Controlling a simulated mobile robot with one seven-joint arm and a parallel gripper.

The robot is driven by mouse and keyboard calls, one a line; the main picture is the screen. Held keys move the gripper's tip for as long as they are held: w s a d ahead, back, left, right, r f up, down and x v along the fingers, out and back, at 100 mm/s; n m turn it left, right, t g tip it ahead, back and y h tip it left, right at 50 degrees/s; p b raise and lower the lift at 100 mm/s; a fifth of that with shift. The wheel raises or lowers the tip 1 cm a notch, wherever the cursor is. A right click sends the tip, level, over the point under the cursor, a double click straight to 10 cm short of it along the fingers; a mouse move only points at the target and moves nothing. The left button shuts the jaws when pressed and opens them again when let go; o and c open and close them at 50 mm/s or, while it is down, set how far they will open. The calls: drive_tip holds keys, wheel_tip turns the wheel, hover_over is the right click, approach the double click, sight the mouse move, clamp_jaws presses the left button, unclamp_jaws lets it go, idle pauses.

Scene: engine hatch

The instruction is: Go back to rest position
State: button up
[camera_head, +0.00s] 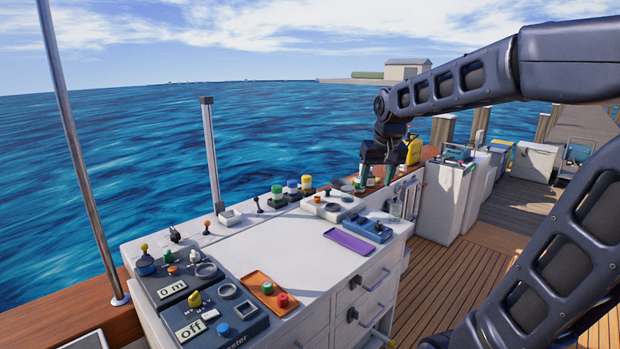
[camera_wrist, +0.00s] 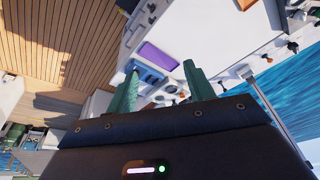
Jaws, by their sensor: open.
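My gripper (camera_head: 378,180) has green fingers and hangs over the far right end of the white console (camera_head: 285,245) in the head view. In the wrist view its two fingers (camera_wrist: 160,90) stand apart with nothing held between them. A blue device (camera_wrist: 148,74) and a purple tray (camera_wrist: 158,56) lie on the console beyond the fingertips. How high the fingertips are above the console I cannot tell.
Several coloured buttons line the console's back edge. A yellow can (camera_head: 413,150) stands behind my gripper. A white cabinet (camera_head: 440,200) stands at right. The wooden deck (camera_head: 440,285) is open in front.

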drive_tip(key=s+d+f, duration=0.3)
drive_tip(key=s+d, duration=0.2)
drive_tip(key=s, duration=0.2)
drive_tip(key=s+d+f+m+t, duration=0.1)
drive_tip(key=s+d+f, duration=0.2)
drive_tip(key=s+d, duration=0.2)
drive_tip(key=s, duration=0.2)
drive_tip(key=shift+s+m+h, duration=0.3)
drive_tip(key=shift+h, duration=0.1)
